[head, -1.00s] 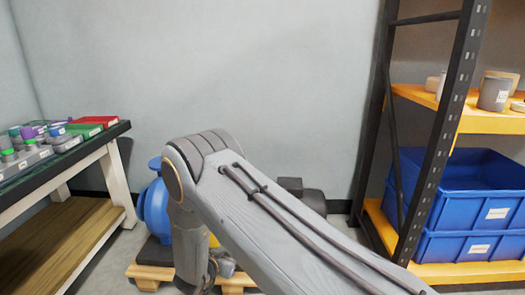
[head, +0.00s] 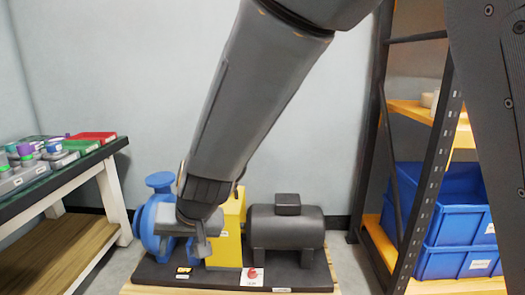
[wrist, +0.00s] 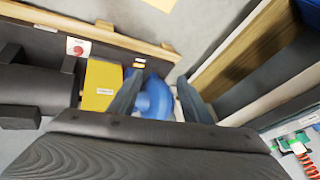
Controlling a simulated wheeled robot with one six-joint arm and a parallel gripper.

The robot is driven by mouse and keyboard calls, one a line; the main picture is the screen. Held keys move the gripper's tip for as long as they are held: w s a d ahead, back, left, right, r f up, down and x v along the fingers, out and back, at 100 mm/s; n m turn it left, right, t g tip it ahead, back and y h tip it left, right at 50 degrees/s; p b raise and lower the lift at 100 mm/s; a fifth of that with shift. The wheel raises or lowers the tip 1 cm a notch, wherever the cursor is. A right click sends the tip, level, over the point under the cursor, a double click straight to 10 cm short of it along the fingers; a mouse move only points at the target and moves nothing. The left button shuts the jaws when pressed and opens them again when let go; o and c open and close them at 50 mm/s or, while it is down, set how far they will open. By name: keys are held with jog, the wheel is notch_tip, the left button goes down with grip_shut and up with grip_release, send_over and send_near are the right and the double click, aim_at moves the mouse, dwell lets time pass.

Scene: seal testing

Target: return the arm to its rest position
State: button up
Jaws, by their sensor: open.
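My arm (head: 255,95) reaches down from the top middle of the head view, with my gripper (head: 200,245) at its lower end. The gripper appears in front of the blue pump (head: 148,217) and the yellow guard (head: 226,240), covering part of both. In the wrist view my gripper (wrist: 158,98) has its two dark fingers spread apart. Nothing is held between them. The blue pump (wrist: 153,100) shows beyond and between the fingers, apart from them as far as I can tell.
A black motor (head: 286,232) shares the pump's dark base on a wooden pallet (head: 335,268). A workbench (head: 110,150) with parts stands at left. A shelf rack (head: 432,165) with blue bins (head: 455,225) stands at right. Bare wall lies behind.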

jog(key=s+d+r+n+g+h+p, duration=0.1)
jog(key=s+d+r+n+g+h, duration=0.15)
jog(key=s+d, duration=0.7)
jog(key=s+d+r+n+g+h, duration=0.1)
jog(key=s+d+r, duration=0.3)
jog(key=s+d, duration=0.6)
jog(key=d+r+m+p, duration=0.2)
jog(key=d+r+p, duration=0.4)
jog(key=r+p, duration=0.3)
jog(key=d+r+m+h+p, duration=0.1)
jog(key=d+r+p, duration=0.5)
jog(key=p, duration=0.9)
jog(key=d+r+m+p, duration=0.3)
jog(key=d+r+p, duration=0.3)
jog(key=r+p, duration=0.6)
jog(key=shift+s+d+r+m, duration=0.2)
jog(key=shift+s+d+m, duration=0.15)
jog(key=shift+d, duration=0.05)
jog(key=shift+c, duration=0.4)
